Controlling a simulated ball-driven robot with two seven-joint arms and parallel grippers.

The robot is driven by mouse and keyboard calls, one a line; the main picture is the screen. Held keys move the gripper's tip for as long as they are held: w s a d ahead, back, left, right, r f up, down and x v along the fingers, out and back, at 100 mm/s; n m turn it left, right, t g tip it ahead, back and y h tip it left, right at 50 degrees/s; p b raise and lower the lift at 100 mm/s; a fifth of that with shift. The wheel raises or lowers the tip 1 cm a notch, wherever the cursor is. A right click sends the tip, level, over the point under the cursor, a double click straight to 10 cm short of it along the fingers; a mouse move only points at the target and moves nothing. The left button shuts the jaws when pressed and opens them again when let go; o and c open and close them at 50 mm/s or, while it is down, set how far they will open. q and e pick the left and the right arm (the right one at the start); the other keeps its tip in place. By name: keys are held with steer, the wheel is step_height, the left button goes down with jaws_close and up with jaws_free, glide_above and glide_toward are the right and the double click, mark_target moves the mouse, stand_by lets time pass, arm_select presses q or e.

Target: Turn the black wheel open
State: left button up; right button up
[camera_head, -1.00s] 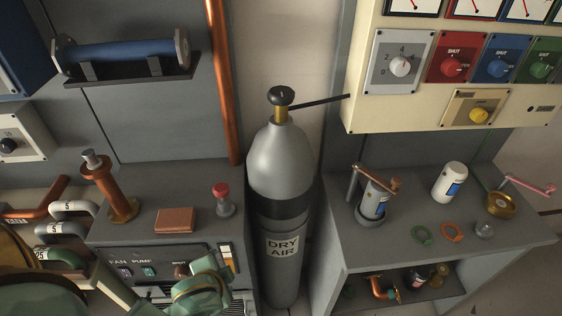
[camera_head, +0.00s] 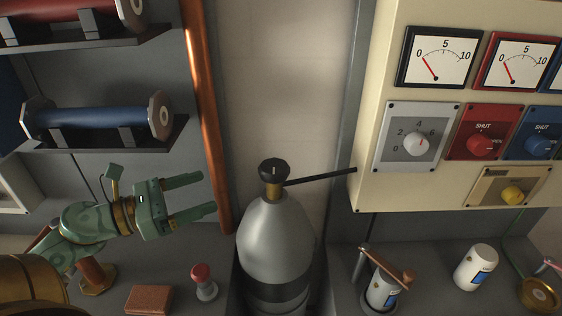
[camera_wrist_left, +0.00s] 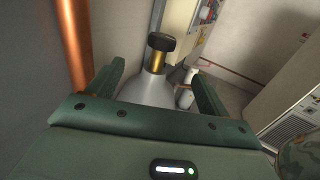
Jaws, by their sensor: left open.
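The black wheel (camera_head: 274,171) sits on a brass valve neck (camera_head: 274,189) at the top of the grey gas cylinder (camera_head: 274,240). A thin black rod runs from the neck to the cream panel. My left gripper (camera_head: 210,195) is open and empty, to the left of the wheel and clear of it, with its fingers pointing right. In the left wrist view the wheel (camera_wrist_left: 161,42) shows ahead, between and beyond the two open fingers. My right gripper is not in view.
A copper pipe (camera_head: 205,120) runs upright on the wall behind my left gripper. The cream panel (camera_head: 375,185) with gauges and knobs stands right of the cylinder. A red-capped item (camera_head: 203,280) and a brown block (camera_head: 148,300) sit on the left bench.

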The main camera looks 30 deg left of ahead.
mark_target(260, 174)
arm_select(q)
steer(key=p+x, duration=0.4)
steer(key=x, duration=1.1)
steer(key=shift+d+r+p, duration=0.2)
steer(key=shift+p, duration=0.1)
steer(key=shift+w+d+f, duration=0.15)
steer(key=shift+w+d, duration=0.1)
steer(key=shift+w, duration=0.05)
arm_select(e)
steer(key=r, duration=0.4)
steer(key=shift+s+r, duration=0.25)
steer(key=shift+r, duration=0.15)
arm_select(q)
steer(key=shift+c, duration=0.3)
steer(key=c, duration=0.9)
